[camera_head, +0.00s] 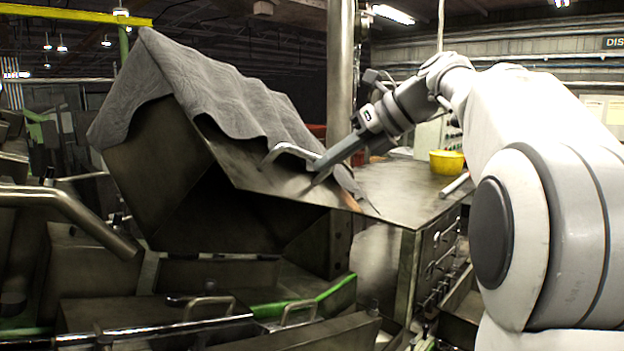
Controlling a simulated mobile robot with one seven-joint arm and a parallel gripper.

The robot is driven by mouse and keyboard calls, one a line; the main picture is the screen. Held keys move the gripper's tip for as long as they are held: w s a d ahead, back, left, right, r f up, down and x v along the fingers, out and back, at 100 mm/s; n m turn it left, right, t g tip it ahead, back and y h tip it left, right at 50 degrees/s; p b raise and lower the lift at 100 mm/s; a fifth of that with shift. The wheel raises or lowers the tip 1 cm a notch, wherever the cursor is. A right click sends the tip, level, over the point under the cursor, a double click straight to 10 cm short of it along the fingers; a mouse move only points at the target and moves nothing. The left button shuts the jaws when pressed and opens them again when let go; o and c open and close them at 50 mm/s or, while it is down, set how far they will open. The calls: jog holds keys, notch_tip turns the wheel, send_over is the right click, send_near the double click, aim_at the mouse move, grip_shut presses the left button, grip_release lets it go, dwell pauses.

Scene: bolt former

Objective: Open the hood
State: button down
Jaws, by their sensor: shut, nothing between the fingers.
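The hood (265,175) is a dark metal cover with slanted panels, and a grey cloth (215,90) is draped over its top. It stands tilted over the machine, with a dark open space under its front edge. A bent metal handle (287,149) sticks out of its front panel. My gripper (317,182) is shut and empty, reaching down from the upper right. Its fingers are at the right end of the handle and overlap it in the picture. I cannot tell whether they touch the handle or the panel.
A metal cabinet top (405,195) lies right of the hood, with a yellow bowl (446,162) at its back. A thick post (341,70) rises behind my gripper. Pipes, a green rail (325,293) and small handles (208,301) fill the foreground.

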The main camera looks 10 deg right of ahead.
jog(key=w+a+r, duration=0.1)
jog(key=w+r, duration=0.2)
jog(key=w, duration=0.2)
jog(key=shift+a+r, duration=0.15)
jog(key=shift+a, duration=0.15)
jog(key=shift+s, duration=0.1)
dwell(0.3)
